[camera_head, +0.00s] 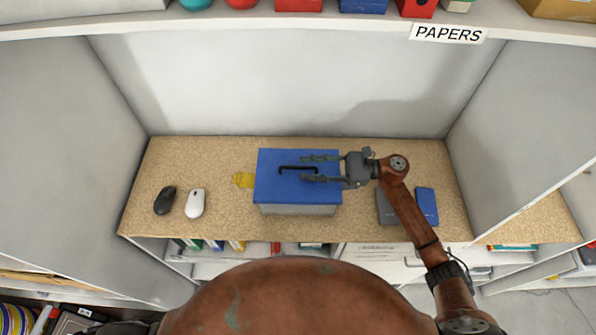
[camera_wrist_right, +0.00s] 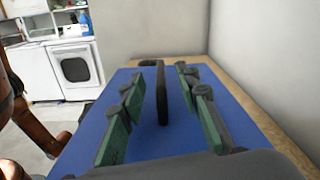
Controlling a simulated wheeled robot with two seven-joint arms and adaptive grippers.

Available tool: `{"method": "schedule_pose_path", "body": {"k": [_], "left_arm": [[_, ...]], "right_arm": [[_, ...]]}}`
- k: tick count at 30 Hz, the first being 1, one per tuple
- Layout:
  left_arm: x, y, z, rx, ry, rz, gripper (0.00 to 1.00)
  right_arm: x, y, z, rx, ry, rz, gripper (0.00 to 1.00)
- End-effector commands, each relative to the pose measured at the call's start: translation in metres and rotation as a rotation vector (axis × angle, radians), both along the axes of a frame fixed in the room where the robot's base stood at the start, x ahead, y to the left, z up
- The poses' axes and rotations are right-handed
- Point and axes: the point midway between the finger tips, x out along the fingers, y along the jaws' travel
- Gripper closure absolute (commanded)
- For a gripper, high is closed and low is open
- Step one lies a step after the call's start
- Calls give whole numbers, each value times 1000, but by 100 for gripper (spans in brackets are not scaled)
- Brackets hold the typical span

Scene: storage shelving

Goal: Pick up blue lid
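The blue lid (camera_head: 268,187) lies flat on a grey box (camera_head: 298,209) in the middle of the wooden shelf. A black handle (camera_head: 287,170) stands on top of the lid; it also shows in the right wrist view (camera_wrist_right: 162,95). My right gripper (camera_head: 306,168) comes in from the right over the lid. Its fingers are open, one on each side of the handle, with gaps visible in the right wrist view (camera_wrist_right: 160,112). The lid (camera_wrist_right: 150,141) fills much of that view. My left gripper is not in view.
A black mouse (camera_head: 165,200) and a white mouse (camera_head: 195,203) lie to the left. A yellow object (camera_head: 243,180) is beside the box. A blue case (camera_head: 427,206) and a grey one (camera_head: 386,209) lie at right. White walls close both sides; an upper shelf marked PAPERS (camera_head: 447,34) runs above.

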Motion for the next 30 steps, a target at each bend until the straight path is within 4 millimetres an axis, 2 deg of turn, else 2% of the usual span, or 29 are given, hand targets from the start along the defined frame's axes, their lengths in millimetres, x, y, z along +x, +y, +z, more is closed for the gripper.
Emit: {"method": "schedule_pose_path", "body": {"k": [7,20,30], "left_arm": [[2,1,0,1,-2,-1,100],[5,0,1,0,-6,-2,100],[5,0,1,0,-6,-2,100]], "right_arm": [[0,3,-1,-1,1,0,70],[0,3,-1,0,1,-1,100],[0,3,-1,0,1,-1,100]]}}
